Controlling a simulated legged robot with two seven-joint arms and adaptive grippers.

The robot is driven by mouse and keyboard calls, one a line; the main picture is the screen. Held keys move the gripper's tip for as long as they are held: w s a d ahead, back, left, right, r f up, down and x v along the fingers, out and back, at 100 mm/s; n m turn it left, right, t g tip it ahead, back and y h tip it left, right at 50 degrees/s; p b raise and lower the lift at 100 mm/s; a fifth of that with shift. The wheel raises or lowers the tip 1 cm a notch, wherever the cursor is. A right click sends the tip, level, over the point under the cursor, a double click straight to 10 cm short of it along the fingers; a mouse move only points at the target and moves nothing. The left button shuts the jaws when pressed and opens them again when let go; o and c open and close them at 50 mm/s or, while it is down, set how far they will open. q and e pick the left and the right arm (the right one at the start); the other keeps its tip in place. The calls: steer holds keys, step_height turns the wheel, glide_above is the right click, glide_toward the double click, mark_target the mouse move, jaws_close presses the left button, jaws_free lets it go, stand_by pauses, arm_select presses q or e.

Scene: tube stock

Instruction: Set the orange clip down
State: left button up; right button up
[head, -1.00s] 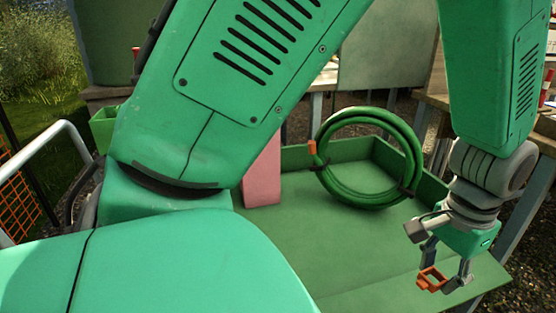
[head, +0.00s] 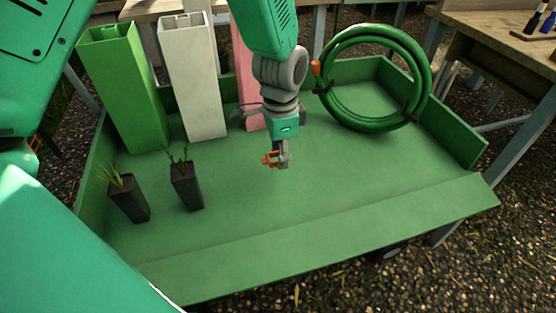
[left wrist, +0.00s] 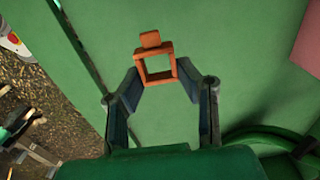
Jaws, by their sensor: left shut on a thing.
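The orange clip (head: 267,161) is a small square frame with a tab. My left gripper (head: 276,160) is shut on it and holds it over the green tray (head: 330,215), near the tray's middle. In the left wrist view the clip (left wrist: 150,40) sits between the two fingertips (left wrist: 158,70), with green surface behind it. I cannot tell exactly how high the clip is above the tray floor. My right gripper is not in view.
Green (head: 124,90), white (head: 194,85) and pink (head: 245,60) tall pieces stand at the tray's back left. Two dark potted plants (head: 187,187) (head: 128,200) stand front left. A coiled green hose (head: 420,75) leans back right. The tray's front and right floor is clear.

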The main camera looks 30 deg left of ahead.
mark_target(281, 184)
arm_select(q)
step_height(281, 184, down, 9)
steer(key=b, duration=0.3)
steer(key=shift+d+r, duration=0.1)
steer(key=shift+r, duration=0.2)
steer(key=o, duration=0.7)
step_height(281, 184, up, 12)
steer(key=p, duration=0.5)
